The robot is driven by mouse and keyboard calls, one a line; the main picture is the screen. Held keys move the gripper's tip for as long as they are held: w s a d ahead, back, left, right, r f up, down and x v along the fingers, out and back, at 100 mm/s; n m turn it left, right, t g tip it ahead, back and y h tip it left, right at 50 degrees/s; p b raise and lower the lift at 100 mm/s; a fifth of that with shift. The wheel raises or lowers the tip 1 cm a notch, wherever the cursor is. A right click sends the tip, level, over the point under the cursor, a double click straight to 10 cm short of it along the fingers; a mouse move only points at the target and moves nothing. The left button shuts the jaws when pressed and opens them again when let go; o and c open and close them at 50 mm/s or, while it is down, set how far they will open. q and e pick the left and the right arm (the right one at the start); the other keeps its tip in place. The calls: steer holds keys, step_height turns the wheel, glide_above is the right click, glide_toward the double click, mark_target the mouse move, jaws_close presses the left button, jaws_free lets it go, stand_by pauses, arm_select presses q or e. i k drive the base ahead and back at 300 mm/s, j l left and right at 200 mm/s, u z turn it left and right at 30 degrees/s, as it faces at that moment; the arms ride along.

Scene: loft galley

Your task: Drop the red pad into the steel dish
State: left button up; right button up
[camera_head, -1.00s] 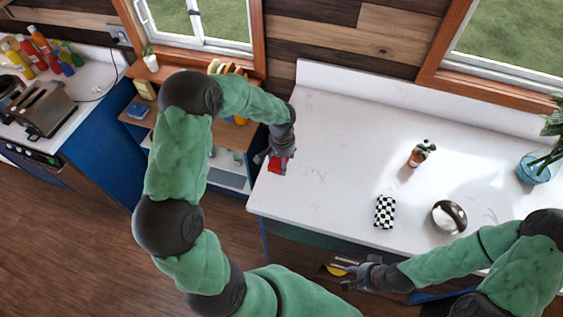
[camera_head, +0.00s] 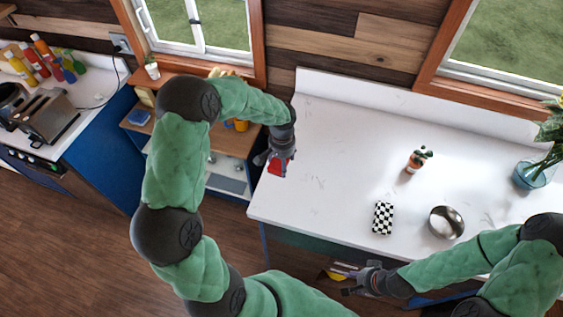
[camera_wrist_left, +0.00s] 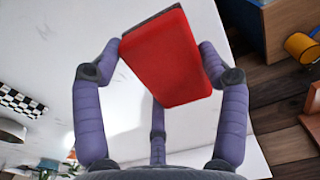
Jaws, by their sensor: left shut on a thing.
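The red pad (camera_wrist_left: 170,62) is a flat red block with a dark edge. It is between the fingers of my left gripper (camera_wrist_left: 165,65), which is shut on it. In the head view the left gripper (camera_head: 277,163) holds the pad (camera_head: 276,167) over the left end of the white counter. The steel dish (camera_head: 446,222) is a round shiny bowl, upright on the counter at the right, well apart from the pad. My right gripper (camera_head: 352,281) is off the counter's front edge; I cannot tell its finger opening.
A black-and-white checkered block (camera_head: 382,218) lies just left of the dish. The counter (camera_head: 325,165) between the pad and the checkered block is clear.

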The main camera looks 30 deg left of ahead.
mark_target(439, 224)
steer(key=i+l, duration=0.1)
steer(key=l, duration=1)
steer(key=i+l, duration=0.15)
steer(key=l, duration=0.4)
steer(key=i+l, duration=0.1)
steer(key=l, duration=0.45)
steer(key=i+l, duration=0.1)
steer(key=l, duration=0.45)
